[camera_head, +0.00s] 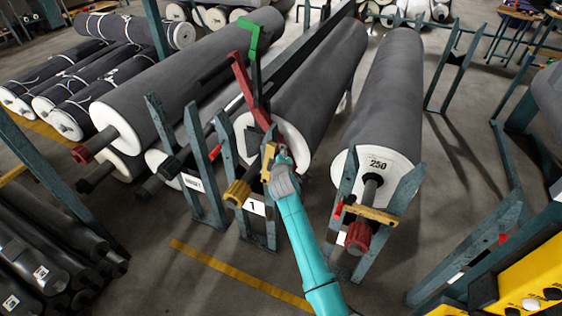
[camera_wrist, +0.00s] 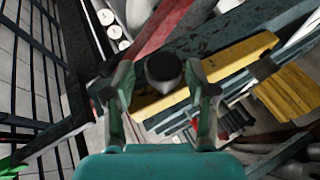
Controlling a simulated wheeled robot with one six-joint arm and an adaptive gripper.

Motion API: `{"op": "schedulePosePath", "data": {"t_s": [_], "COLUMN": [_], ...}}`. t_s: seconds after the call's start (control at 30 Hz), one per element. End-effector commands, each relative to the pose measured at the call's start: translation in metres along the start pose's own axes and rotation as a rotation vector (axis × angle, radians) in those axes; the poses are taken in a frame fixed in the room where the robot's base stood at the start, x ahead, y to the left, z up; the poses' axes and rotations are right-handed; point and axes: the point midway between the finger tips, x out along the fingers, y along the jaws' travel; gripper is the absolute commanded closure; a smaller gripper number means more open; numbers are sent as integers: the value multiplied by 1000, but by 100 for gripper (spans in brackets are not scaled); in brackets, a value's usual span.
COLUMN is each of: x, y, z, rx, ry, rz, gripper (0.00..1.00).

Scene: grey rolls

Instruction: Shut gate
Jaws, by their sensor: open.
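The gate I take to be the yellow bar (camera_head: 267,162) on the middle steel stand (camera_head: 226,145), standing roughly upright. My gripper (camera_head: 277,160), at the end of my teal arm, is right at this bar. In the wrist view the yellow bar (camera_wrist: 236,62) runs slantwise behind the open fingers of my gripper (camera_wrist: 160,95). A dark round knob (camera_wrist: 163,68) shows between the fingers. Whether the fingers touch the bar or the knob I cannot tell. On the right stand, a similar yellow bar (camera_head: 371,215) lies across the front of the posts.
A red arm (camera_head: 248,90) with a green end (camera_head: 250,40) rises behind my gripper. Large grey rolls (camera_head: 385,90) lie on both sides of the aisle. A yellow shaft end (camera_head: 238,193) juts out left of my gripper. Bare floor (camera_head: 205,280) lies in front.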

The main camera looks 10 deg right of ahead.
Motion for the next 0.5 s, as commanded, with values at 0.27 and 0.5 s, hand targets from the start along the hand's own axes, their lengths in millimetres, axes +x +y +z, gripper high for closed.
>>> {"op": "schedulePosePath", "data": {"t_s": [0.27,0.5], "x": [-38,-82], "y": [0,-1], "z": [0,0], "rx": [0,-1], "ry": [2,1], "rz": [2,0], "gripper": [43,43]}}
